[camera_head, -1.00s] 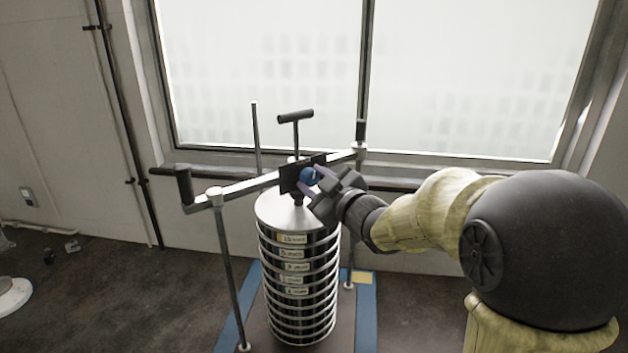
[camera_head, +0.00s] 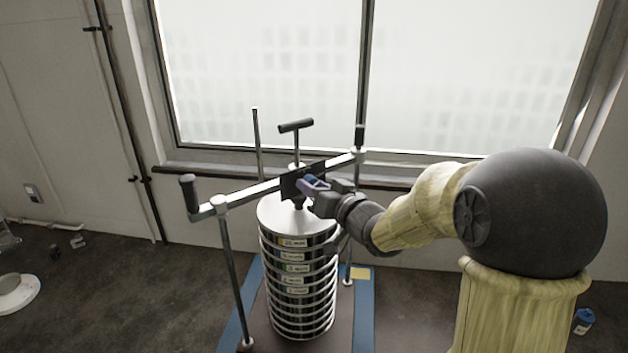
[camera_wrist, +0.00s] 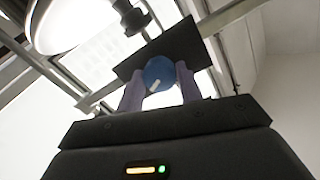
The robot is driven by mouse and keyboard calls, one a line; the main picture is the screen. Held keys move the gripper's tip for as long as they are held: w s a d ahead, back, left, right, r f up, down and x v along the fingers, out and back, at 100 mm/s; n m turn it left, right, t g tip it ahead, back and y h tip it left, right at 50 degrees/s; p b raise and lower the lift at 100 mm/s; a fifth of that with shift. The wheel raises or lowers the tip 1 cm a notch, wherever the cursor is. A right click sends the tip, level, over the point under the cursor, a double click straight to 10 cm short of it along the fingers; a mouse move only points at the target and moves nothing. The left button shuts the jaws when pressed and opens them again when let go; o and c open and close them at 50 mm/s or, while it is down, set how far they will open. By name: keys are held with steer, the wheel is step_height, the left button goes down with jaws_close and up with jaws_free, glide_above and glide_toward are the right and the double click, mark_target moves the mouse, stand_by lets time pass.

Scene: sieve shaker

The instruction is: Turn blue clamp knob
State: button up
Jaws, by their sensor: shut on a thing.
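The blue clamp knob (camera_wrist: 159,74) shows in the wrist view as a round face with a white mark, in front of a dark plate (camera_wrist: 160,48). My gripper (camera_wrist: 160,88) is shut on the knob, with one purple finger on each side of it. In the head view my gripper (camera_head: 314,184) reaches from the right to the dark plate (camera_head: 290,183) on the clamp's crossbar (camera_head: 250,192). There the fingers largely hide the knob. The white mark on the knob leans up to the right in the wrist view.
The sieve stack (camera_head: 297,280) stands under the crossbar on a base with blue edges (camera_head: 240,318). A black T-handle (camera_head: 296,126) rises above the bar. Upright handles (camera_head: 189,193) stand at the bar's ends. A window is behind. Floor at left is mostly open.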

steer(key=m+p, duration=0.1)
steer(key=m, duration=0.1)
steer(key=shift+r+m+p, duration=0.1)
steer(key=shift+m+p, duration=0.2)
steer(key=shift+p, duration=0.05)
steer(key=shift+m+p, duration=0.65)
steer(key=shift+m, duration=0.35)
steer(key=o, duration=1)
steer(key=f+b+v, duration=0.1)
steer(key=b+v, duration=0.3)
steer(key=v, duration=1.3)
steer(key=shift+d+r+b, duration=0.3)
steer(key=shift+r+b, duration=0.1)
